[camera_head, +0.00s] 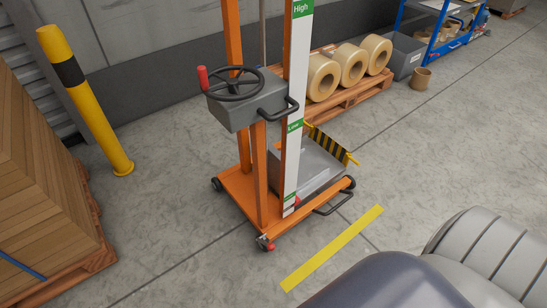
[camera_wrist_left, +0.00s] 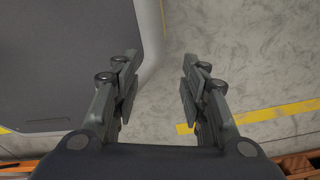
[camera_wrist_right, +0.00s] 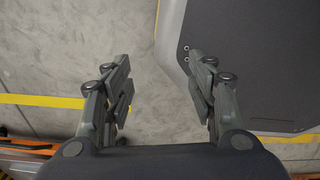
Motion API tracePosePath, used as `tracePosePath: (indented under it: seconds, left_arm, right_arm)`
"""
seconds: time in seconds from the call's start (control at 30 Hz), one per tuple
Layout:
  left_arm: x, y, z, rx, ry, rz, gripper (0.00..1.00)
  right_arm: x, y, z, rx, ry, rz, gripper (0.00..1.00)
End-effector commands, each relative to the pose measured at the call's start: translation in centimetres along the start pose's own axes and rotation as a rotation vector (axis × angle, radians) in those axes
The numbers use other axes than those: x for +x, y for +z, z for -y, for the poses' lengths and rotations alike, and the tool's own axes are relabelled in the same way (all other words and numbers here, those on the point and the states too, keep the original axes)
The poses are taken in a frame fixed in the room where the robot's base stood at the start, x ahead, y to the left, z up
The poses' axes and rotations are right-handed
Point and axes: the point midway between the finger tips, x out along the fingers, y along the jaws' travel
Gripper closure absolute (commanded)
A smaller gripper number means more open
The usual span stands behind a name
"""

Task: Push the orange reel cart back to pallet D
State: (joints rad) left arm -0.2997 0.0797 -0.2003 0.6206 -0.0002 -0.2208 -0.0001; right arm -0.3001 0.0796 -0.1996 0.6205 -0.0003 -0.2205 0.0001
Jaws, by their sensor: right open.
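The orange reel cart (camera_head: 262,190) stands upright on the floor in the middle of the head view. It has a grey box with a black handwheel (camera_head: 234,83), a white and green height scale (camera_head: 296,110) and a grey platform (camera_head: 304,166) with a striped edge. Cream reels (camera_head: 350,63) lie on a wooden pallet (camera_head: 345,103) behind it; no letter D is readable. My left gripper (camera_wrist_left: 158,85) is open and empty over the floor in its wrist view. My right gripper (camera_wrist_right: 160,85) is open and empty too. Neither gripper shows in the head view.
A yellow bollard (camera_head: 85,100) and a stack of boards (camera_head: 40,190) on a pallet stand at left. A grey bin (camera_head: 405,55), a small brown pot (camera_head: 421,79) and a blue rack (camera_head: 445,40) stand at back right.

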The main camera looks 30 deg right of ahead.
Motion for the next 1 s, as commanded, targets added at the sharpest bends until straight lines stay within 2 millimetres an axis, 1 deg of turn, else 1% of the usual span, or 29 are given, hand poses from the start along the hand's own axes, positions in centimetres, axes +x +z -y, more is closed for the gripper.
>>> tracePosePath:
  seconds: [0.37,0.47,0.53,0.57,0.6,0.73,0.9,1.0]
  left_arm:
    - [0.0,0.0,0.0,0.000,0.000,-0.001,0.60]
    - [0.0,0.0,0.0,0.000,0.000,-0.001,0.60]
    - [0.0,0.0,0.0,0.000,0.000,-0.001,0.60]
    - [0.0,0.0,0.0,0.000,0.000,-0.001,0.65]
    - [0.0,0.0,0.0,0.000,0.000,-0.001,0.67]
    - [0.0,0.0,-0.2,-0.001,0.001,-0.001,0.67]
    - [0.1,0.3,-1.3,0.000,-0.001,0.000,0.67]
    - [0.0,0.7,-3.0,0.001,-0.007,0.000,0.67]
  right_arm:
    - [0.0,0.0,0.0,0.000,0.000,-0.001,0.48]
    - [0.0,0.0,0.0,0.000,0.000,-0.001,0.64]
    - [0.0,0.0,0.0,0.000,0.000,-0.001,0.64]
    - [0.0,0.0,0.0,0.000,0.000,-0.001,0.64]
    - [0.0,0.0,0.0,0.000,0.000,-0.001,0.64]
    - [0.0,0.1,-0.1,0.000,0.000,0.000,0.64]
    - [-0.1,0.8,-0.8,0.002,-0.005,-0.001,0.64]
    - [-0.2,1.9,-2.5,0.001,-0.006,-0.003,0.64]
